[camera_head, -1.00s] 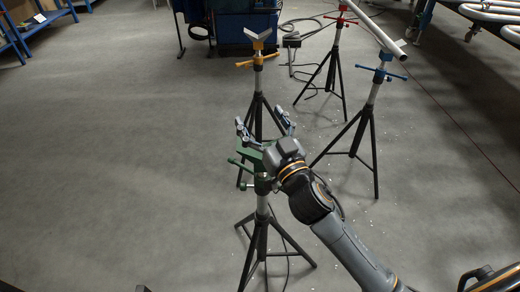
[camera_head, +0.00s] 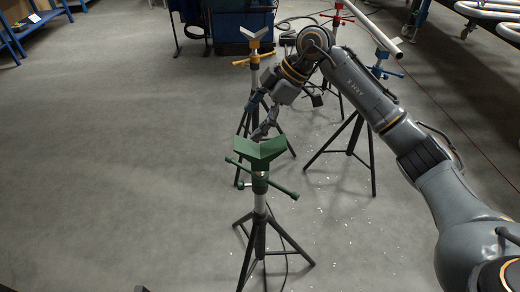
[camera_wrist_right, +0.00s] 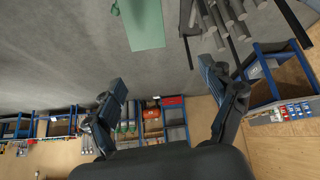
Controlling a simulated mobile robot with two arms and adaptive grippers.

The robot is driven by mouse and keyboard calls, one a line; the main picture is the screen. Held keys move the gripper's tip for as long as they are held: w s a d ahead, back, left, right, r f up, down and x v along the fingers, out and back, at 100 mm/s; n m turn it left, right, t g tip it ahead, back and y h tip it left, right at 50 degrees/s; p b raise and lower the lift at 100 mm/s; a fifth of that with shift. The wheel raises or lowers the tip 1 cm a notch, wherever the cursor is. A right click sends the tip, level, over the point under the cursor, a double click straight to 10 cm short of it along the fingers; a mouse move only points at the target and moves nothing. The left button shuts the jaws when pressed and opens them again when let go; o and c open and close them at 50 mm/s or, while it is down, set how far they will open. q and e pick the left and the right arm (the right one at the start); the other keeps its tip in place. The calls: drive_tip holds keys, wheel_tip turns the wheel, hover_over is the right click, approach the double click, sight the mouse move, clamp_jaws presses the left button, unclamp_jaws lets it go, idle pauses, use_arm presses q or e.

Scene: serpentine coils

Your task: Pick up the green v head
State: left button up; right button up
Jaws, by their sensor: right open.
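The green v head (camera_head: 260,152) sits on top of a black tripod stand in the lower middle of the head view, its V opening upward. A green face, apparently the v head (camera_wrist_right: 142,22), shows at the top of the right wrist view. My right gripper (camera_head: 256,130) is open and points down just behind the v head, on its far side. Its two fingers are spread wide in the wrist view (camera_wrist_right: 161,75), with nothing between them. I cannot tell whether a finger touches the v head. My left gripper is not in view.
A stand with an orange collar (camera_head: 254,60) is behind my right gripper. Stands with a blue collar (camera_head: 385,70) and a red collar (camera_head: 337,18) are to the right, with a pipe (camera_head: 376,28) across them. The floor at left is clear.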

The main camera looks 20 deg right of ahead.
drive_tip(key=d+m+h, duration=0.2)
drive_tip(key=d, duration=0.3)
drive_tip(key=p, duration=0.1)
hover_over(256, 150)
drive_tip(key=d, duration=0.2)
drive_tip(key=f, duration=0.7)
drive_tip(key=shift+s+a+f, duration=0.1)
drive_tip(key=shift+s+a, duration=0.15)
drive_tip(key=shift+d+p+x, duration=0.15)
drive_tip(key=shift+p+x, duration=0.2)
drive_tip(key=shift+x, duration=1)
drive_tip(key=shift+d+p+x, duration=0.15)
drive_tip(key=shift+p+x, duration=0.15)
drive_tip(key=shift+x, duration=1.05)
drive_tip(key=shift+s+f, duration=0.1)
drive_tip(key=c, duration=1.5)
drive_tip(key=shift+c, duration=0.9)
